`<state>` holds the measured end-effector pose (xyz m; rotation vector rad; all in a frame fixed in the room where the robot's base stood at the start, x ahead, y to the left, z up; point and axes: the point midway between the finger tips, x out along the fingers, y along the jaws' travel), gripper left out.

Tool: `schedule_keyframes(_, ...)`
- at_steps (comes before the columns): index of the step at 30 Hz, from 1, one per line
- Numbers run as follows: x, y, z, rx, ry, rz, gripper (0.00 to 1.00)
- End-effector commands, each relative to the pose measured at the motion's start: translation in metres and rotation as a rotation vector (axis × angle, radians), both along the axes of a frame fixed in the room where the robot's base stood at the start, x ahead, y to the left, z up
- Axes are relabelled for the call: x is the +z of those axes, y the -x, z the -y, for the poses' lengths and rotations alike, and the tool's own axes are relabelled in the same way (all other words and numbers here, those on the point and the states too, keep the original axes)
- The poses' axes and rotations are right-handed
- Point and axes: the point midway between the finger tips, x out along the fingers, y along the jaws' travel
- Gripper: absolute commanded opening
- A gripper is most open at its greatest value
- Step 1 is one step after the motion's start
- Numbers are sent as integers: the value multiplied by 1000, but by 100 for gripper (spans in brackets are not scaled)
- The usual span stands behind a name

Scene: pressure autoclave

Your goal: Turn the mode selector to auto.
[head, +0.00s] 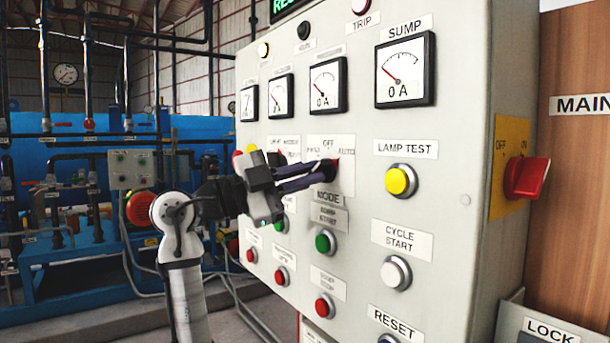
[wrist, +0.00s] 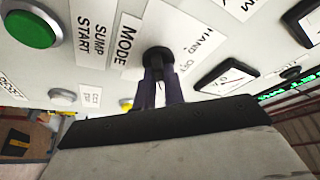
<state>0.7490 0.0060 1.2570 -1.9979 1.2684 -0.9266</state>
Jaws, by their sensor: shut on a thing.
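The mode selector (head: 331,166) is a black knob on a white plate marked OFF and AUTO, above the MODE label (head: 329,197). In the wrist view the knob (wrist: 158,58) sits beside the HAND and OFF markings. My gripper (head: 321,174) reaches it from the left, and its two dark fingers are shut on the knob. The fingers (wrist: 158,82) also show closed around it in the wrist view. They hide much of the knob, so I cannot tell which position it points to.
The grey panel carries a green button (head: 324,242), a yellow lamp test button (head: 400,181), a white cycle start button (head: 396,272) and several gauges close to the knob. A red main switch (head: 526,177) juts out at the right. Blue tanks and piping stand behind at the left.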

Motion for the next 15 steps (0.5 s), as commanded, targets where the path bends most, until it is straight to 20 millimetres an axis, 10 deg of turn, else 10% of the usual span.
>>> schedule_keyframes(6, 0, 0, 0, 0, -1, 0, 33)
schedule_keyframes(15, -1, 0, -1, 1, 1, -1, 33)
